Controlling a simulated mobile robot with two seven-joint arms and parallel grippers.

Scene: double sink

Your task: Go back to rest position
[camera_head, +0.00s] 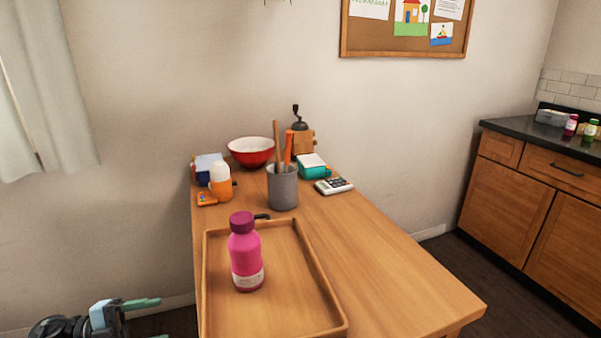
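My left gripper (148,320) is at the bottom left corner, beside the left side of the wooden table (400,290). One greenish finger shows clearly, and a sliver of the other shows at the bottom edge. The fingers are apart with nothing visible between them. My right gripper is not in view. A pink bottle (245,262) with a dark magenta cap stands upright in the wooden tray (325,295) on the table, well apart from my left gripper.
At the table's back are a red bowl (251,152), grey utensil crock (283,188), coffee grinder (301,138), calculator (333,186), orange-and-white bottle (221,182) and small boxes. The table's right front is clear. A counter (540,140) with bottles stands at right.

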